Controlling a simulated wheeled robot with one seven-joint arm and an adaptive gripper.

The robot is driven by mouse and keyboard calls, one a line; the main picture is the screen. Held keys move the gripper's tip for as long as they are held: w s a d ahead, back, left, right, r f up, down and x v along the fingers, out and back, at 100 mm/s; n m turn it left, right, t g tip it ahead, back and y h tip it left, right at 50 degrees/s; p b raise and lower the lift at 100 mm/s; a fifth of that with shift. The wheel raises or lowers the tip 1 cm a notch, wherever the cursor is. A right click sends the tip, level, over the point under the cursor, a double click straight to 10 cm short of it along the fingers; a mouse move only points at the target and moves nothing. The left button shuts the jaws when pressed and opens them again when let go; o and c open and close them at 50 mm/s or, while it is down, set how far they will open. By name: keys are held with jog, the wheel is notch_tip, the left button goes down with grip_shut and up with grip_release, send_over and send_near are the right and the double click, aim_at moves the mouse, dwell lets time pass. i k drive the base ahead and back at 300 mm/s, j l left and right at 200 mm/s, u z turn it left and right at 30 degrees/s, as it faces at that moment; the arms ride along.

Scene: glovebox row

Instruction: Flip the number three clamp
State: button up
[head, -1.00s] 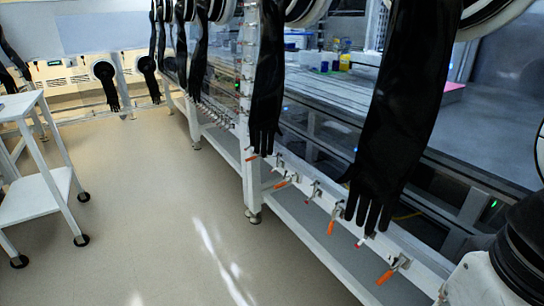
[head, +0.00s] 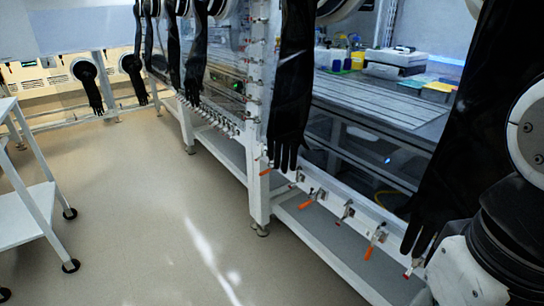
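A row of small toggle clamps runs along the white lower rail of the glovebox, below the hanging black gloves. Several have orange handles: one at the far end (head: 265,171), one in the middle (head: 307,201) and one nearer me (head: 374,248). Between them are metal clamps, one farther (head: 295,180) and one nearer (head: 346,212). No number is readable, so I cannot tell which clamp is number three. My arm's white and black links fill the lower right. My gripper is out of view.
A near black glove (head: 460,140) and a farther one (head: 292,85) hang in front of the rail. A white trolley (head: 28,205) stands at the left. A white frame post (head: 258,195) reaches the floor. The beige floor (head: 150,220) between them is clear.

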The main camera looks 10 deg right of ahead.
aim_at(304, 205)
jog(key=i+j+z, duration=0.2)
jog(key=z, duration=0.15)
jog(key=i+j+z, duration=0.15)
jog(key=j+z, duration=0.25)
jog(key=l, duration=0.1)
